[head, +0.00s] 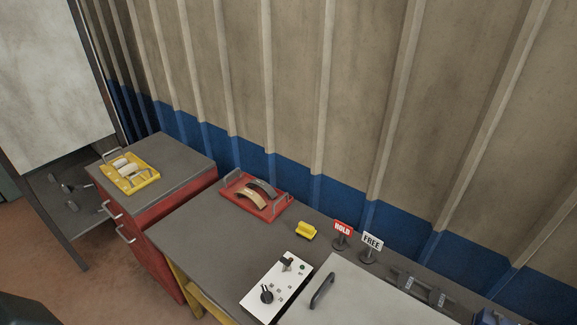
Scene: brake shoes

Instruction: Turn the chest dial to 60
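A white control panel (262,306) lies on the workbench at the lower middle of the head view. It carries a round black dial (267,294) near its front and a black lever-like switch (286,264) farther back, with a small green spot beside it. Small marks surround the dial, too small to read, so I cannot tell its setting. Next to the panel on the right is a grey chest lid (365,301) with a dark handle (322,291); it looks closed, and its front is cut off by the frame. Neither of my grippers is in view.
A red tray (231,186) with curved brake shoes, a yellow block (306,231), and HOLD (343,229) and FREE (372,242) signs stand behind the panel. A yellow tray (146,183) sits on the red drawer cabinet (150,242). The bench's left part (195,240) is clear.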

